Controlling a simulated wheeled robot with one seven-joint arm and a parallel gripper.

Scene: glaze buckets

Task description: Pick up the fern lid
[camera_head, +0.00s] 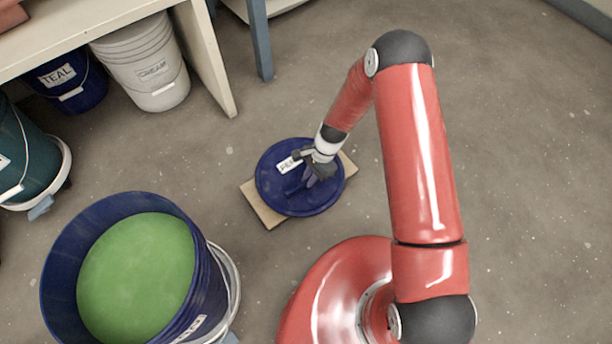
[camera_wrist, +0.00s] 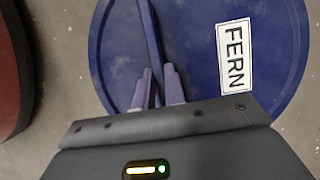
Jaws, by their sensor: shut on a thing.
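The fern lid (camera_head: 276,192) is a round dark blue disc with a white label, lying on a flat board on the floor in the head view. In the wrist view the lid (camera_wrist: 260,75) fills much of the picture, and its label reads FERN. A raised blue bar (camera_wrist: 149,40) runs across the lid. My gripper (camera_head: 308,180) is over the lid's middle. In the wrist view its fingers (camera_wrist: 158,88) are shut on the bar, one on each side. I cannot tell any gap between lid and board.
The light brown board (camera_head: 262,208) shows around the lid. An open blue bucket of green glaze (camera_head: 140,275) stands at the lower left. A teal bucket (camera_head: 25,155), a blue TEAL bucket (camera_head: 72,85) and a white bucket (camera_head: 150,70) are at the left, by a bench.

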